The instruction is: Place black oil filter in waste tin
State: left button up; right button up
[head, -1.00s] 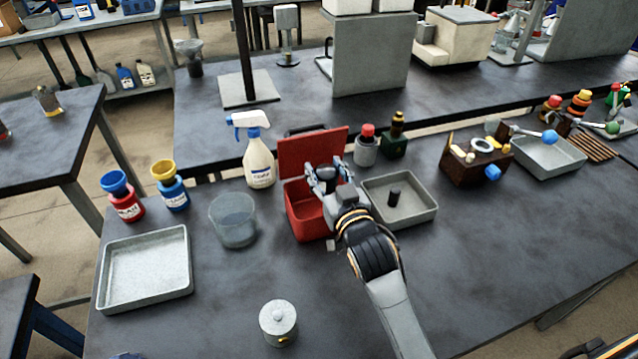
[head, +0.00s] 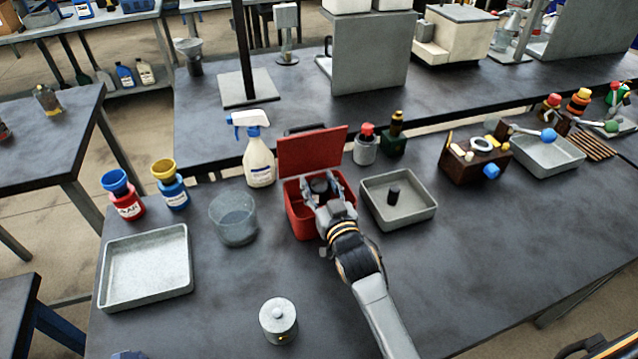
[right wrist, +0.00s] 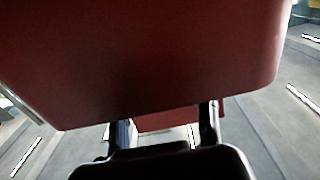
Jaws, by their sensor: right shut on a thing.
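The red waste tin (head: 301,222) stands on the bench with its lid (head: 312,153) raised at the back. My right gripper (head: 322,186) is at the tin's mouth, shut on the black oil filter (head: 320,186), a dark round thing between its fingers. Gripper and filter hide much of the tin's inside, so I cannot tell whether the filter touches its floor. In the right wrist view the red lid (right wrist: 150,60) fills the upper part, with the gripper fingers (right wrist: 165,128) below it. My left gripper is not in view.
A grey tray (head: 425,211) with a small black cylinder (head: 394,192) is right of the tin. A clear beaker (head: 233,220) and spray bottle (head: 260,165) stand left. A lidded metal pot (head: 278,322) is in front. The bench at right front is clear.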

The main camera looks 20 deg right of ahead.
jog(key=shift+f, duration=0.45)
jog(key=o, duration=1.3)
jog(key=shift+r, duration=0.65)
jog(key=shift+s+d+b, duration=0.2)
jog(key=shift+s+b, duration=0.5)
jog(key=shift+s, duration=5.35)
